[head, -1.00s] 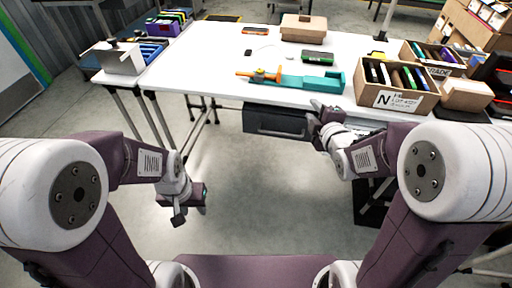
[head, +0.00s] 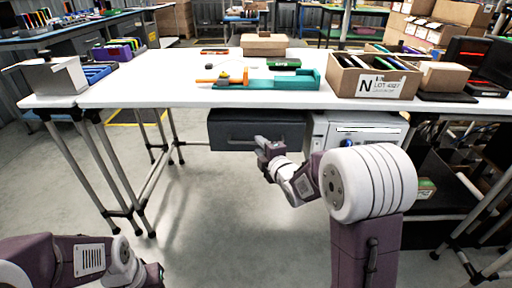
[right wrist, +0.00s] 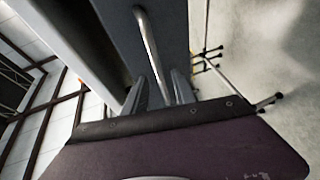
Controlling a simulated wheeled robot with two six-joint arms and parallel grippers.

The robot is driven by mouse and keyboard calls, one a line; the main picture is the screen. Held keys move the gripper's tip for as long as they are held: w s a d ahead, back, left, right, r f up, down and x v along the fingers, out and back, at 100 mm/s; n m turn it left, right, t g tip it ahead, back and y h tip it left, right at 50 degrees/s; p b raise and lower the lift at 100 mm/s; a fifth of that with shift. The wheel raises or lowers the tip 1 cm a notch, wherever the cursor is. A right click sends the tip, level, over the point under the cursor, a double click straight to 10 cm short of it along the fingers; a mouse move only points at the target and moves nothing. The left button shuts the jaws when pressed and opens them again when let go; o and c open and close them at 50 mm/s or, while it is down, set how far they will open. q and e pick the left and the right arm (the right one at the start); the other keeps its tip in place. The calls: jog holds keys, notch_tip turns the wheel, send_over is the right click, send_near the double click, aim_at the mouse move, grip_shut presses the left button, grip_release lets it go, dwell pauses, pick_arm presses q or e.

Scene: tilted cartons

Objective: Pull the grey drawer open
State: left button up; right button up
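The grey drawer (head: 240,131) hangs under the white table's front edge in the head view. Its dark front faces me, and I cannot tell whether it is out at all. My right gripper (head: 262,146) is in front of the drawer's right half. In the right wrist view, the drawer's metal bar handle (right wrist: 148,42) runs down between the two fingers of my right gripper (right wrist: 160,90). The fingers stand apart, with a gap beside the bar. My left gripper (head: 152,275) is low at the bottom left of the head view, far from the drawer; its fingers are unclear.
The white table (head: 160,85) holds a teal tool (head: 285,82), a cardboard box (head: 264,45) and a bin marked N (head: 372,85). A white cabinet (head: 360,127) stands right of the drawer. The floor before the drawer is clear.

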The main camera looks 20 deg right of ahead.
aim_at(256, 143)
jog(key=shift+b+x, duration=0.3)
jog(key=shift+x, duration=1.6)
grip_shut()
